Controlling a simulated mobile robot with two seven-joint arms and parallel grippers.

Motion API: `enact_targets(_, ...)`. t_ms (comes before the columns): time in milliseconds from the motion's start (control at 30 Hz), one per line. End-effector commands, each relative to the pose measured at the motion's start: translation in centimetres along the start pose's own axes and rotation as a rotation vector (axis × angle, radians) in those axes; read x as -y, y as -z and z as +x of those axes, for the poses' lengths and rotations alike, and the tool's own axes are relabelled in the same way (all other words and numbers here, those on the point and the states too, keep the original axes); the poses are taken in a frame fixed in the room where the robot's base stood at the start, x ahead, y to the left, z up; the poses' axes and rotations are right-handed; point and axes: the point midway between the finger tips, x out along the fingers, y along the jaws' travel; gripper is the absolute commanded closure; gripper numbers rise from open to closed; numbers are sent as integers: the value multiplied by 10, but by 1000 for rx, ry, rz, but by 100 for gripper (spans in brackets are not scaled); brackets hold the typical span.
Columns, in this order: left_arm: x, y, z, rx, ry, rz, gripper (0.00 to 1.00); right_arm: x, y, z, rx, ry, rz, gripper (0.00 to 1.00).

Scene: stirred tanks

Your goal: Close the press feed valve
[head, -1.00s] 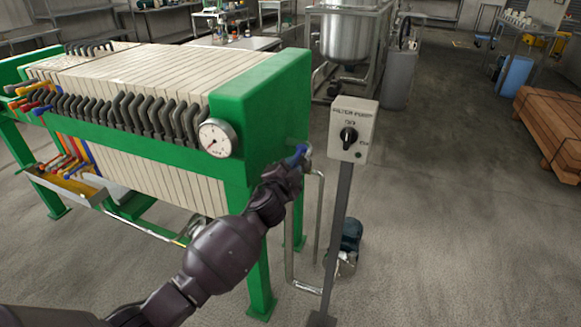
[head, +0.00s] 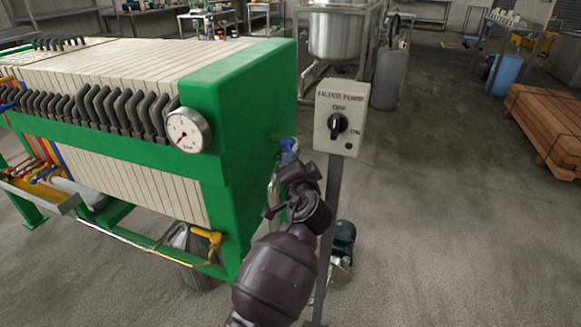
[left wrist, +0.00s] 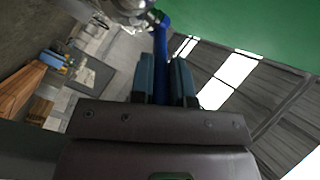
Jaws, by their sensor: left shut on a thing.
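The press feed valve has a blue lever handle (head: 288,146) at the end of the green filter press (head: 262,110). In the left wrist view the blue lever (left wrist: 160,45) runs from a metal valve body (left wrist: 130,8) down between the two fingers. My left gripper (head: 292,164) is shut on this lever, its arm coming up from below in the head view. The gripper and wrist hide much of the valve and its pipe in the head view. My right gripper is not in view.
A grey filter pump switch box (head: 340,117) on a post stands just right of my left arm, its knob upright toward OFF. A teal pump (head: 342,240) sits on the floor behind. A yellow-handled valve (head: 207,238) is low on the press.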

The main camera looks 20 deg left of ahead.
Motion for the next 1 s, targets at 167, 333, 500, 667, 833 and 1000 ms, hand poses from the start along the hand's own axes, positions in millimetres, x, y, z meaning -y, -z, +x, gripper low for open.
enact_targets(167, -4, 0, 0, 24, 11, 1, 100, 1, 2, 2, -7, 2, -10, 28)
enact_targets(333, -3, 1, 0, 26, 14, 1, 100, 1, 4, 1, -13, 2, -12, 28)
enact_targets(500, -2, 1, 0, 26, 14, 0, 100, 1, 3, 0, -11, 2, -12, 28)
enact_targets(667, -2, 1, 0, 25, 14, 1, 73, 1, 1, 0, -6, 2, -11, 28)
enact_targets(833, -2, 2, 0, 24, 14, 0, 73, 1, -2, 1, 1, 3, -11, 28)
enact_targets(1000, -1, 2, 0, 23, 15, 0, 73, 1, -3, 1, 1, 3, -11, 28)
